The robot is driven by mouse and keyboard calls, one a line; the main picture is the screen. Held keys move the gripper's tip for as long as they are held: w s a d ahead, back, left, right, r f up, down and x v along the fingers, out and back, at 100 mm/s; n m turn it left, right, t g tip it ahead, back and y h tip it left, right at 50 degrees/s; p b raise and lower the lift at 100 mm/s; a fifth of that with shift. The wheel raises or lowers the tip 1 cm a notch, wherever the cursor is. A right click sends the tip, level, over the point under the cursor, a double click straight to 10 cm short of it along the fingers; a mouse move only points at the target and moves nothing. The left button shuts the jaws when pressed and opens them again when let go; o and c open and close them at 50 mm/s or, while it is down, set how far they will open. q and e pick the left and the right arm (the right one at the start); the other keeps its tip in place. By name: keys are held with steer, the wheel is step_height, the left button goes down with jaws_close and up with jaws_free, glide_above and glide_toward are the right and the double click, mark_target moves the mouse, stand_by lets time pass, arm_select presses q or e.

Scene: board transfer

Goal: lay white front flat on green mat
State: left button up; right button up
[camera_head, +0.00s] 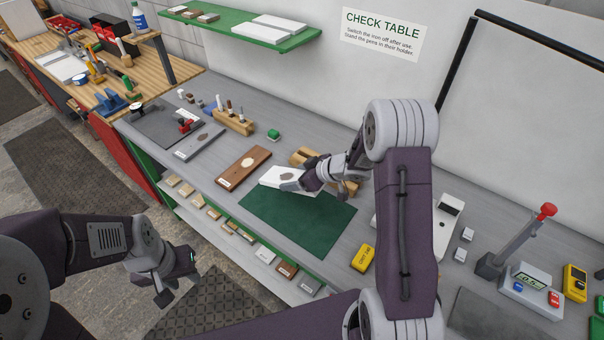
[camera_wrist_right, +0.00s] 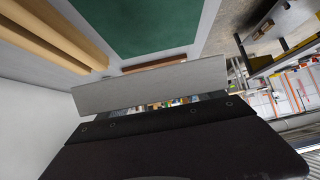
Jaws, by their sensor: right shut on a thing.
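The white front (camera_head: 270,177) is a pale panel with a dark grey patch, at the back left edge of the green mat (camera_head: 310,222). My right gripper (camera_head: 303,183) is shut on its right end, and the gripper covers that end. In the right wrist view the front shows as a pale strip (camera_wrist_right: 150,90) across the jaws, with the mat (camera_wrist_right: 135,25) beyond it. It looks tilted; I cannot tell whether it touches the mat. My left gripper (camera_head: 177,279) is empty, fingers apart, over the floor in front of the bench.
A brown front (camera_head: 243,168) and a grey front (camera_head: 199,142) lie left of the mat. A wooden rack (camera_head: 347,187) stands behind it. Most of the mat is bare.

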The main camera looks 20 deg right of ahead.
steer(key=shift+w+a+f, duration=0.1)
steer(key=shift+f, duration=0.15)
step_height(320, 180, down, 7)
steer(key=b, duration=0.8)
steer(key=shift+r+b, duration=0.1)
steer(key=shift+b, duration=0.2)
steer(key=shift+d, duration=0.2)
steer(key=shift+r, duration=0.1)
steer(key=shift+f, duration=0.35)
steer(key=o, duration=2)
steer(key=c, duration=1.2)
